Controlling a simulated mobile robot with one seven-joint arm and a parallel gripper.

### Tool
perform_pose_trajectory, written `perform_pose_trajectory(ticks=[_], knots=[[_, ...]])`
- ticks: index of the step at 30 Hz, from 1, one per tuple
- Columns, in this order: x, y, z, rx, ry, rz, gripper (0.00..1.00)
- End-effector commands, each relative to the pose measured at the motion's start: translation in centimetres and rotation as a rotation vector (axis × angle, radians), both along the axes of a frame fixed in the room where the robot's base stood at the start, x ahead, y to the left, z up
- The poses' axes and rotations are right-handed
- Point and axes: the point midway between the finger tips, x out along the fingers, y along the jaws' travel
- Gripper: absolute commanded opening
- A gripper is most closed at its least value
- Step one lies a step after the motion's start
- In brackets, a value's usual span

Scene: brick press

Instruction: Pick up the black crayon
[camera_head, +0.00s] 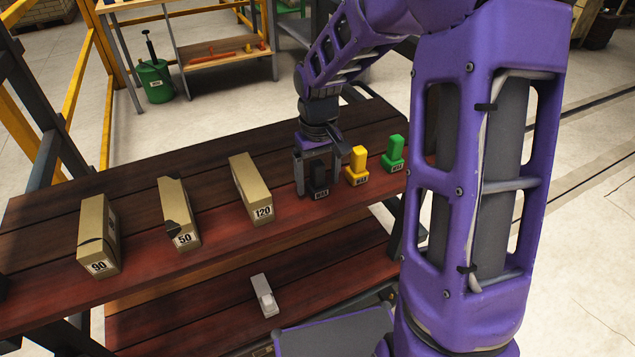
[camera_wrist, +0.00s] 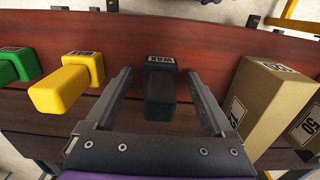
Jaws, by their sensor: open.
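The black crayon (camera_head: 318,178) stands upright on the wooden bench, a dark block on a wider base with a white label. In the wrist view the black crayon (camera_wrist: 160,88) sits between the two fingers, with its "WAX" label at the top. My gripper (camera_head: 315,172) points down over it; its fingers (camera_wrist: 160,100) are open, one on each side, with visible gaps. I cannot tell how far down the fingers reach beside it.
The yellow crayon (camera_head: 357,165) and green crayon (camera_head: 394,153) stand to the right. Tan blocks marked 120 (camera_head: 250,187), 50 (camera_head: 178,215) and 90 (camera_head: 98,237) stand to the left. A pale grey piece (camera_head: 264,296) lies on the lower shelf. Bare bench lies behind the blocks.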

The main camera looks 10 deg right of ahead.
Motion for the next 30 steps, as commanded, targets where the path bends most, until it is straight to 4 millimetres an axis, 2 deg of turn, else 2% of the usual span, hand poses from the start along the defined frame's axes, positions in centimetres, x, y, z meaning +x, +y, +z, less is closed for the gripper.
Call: perform_pose_trajectory(ticks=[7,21,22,30], knots=[[0.04,0.01,-0.33,0.000,-0.002,0.000,0.88],[0.03,0.00,-0.31,0.000,-0.002,0.000,0.03],[0.03,0.00,-0.31,0.000,-0.002,0.000,0.00],[0.06,-0.01,0.05,0.000,-0.003,0.000,0.00]])
